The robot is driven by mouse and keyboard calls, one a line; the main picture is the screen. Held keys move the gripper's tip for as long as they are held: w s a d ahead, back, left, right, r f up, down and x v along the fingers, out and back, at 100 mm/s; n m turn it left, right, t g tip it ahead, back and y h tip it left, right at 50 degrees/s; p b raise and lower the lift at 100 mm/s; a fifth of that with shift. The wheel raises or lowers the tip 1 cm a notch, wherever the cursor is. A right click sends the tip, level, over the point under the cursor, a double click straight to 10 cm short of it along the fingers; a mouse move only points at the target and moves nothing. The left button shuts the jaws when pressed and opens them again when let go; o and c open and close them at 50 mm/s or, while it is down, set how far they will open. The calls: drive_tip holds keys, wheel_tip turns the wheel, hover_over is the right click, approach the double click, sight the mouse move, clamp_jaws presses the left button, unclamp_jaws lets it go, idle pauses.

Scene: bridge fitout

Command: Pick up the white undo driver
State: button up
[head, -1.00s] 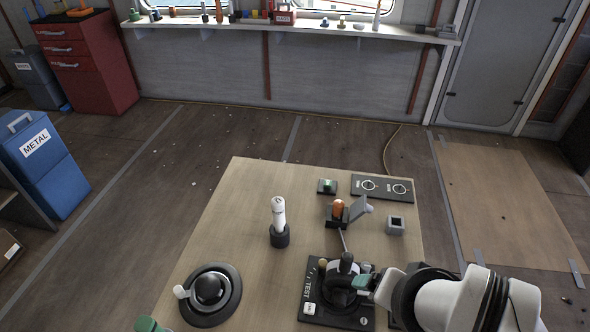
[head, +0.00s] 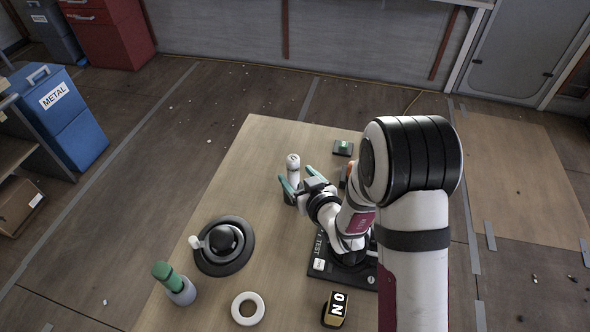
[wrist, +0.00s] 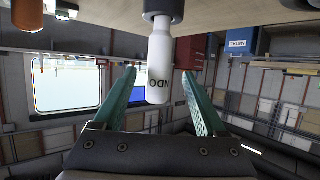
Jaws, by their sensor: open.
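The white undo driver (head: 293,163) stands upright in a dark holder on the wooden table, partly hidden by my gripper in the head view. In the wrist view the picture is upside down, and the white driver (wrist: 160,68) hangs from a dark holder (wrist: 164,10) with the letters "NDO" showing. My gripper (head: 298,178) is open, with its teal fingers at the driver. In the wrist view the open gripper (wrist: 158,74) has one finger on either side of the driver's line, with gaps showing. I cannot tell the exact depth between them.
A black round dial base (head: 222,247) with a white knob, a green-topped piece (head: 172,284), a white ring (head: 248,308) and an "ON" block (head: 335,309) are on the table's near side. A black test panel (head: 330,262) is partly under my arm. A green-button box (head: 343,147) stands behind.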

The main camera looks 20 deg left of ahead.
drive_tip(key=x, duration=0.7)
drive_tip(key=shift+d, duration=0.1)
clamp_jaws()
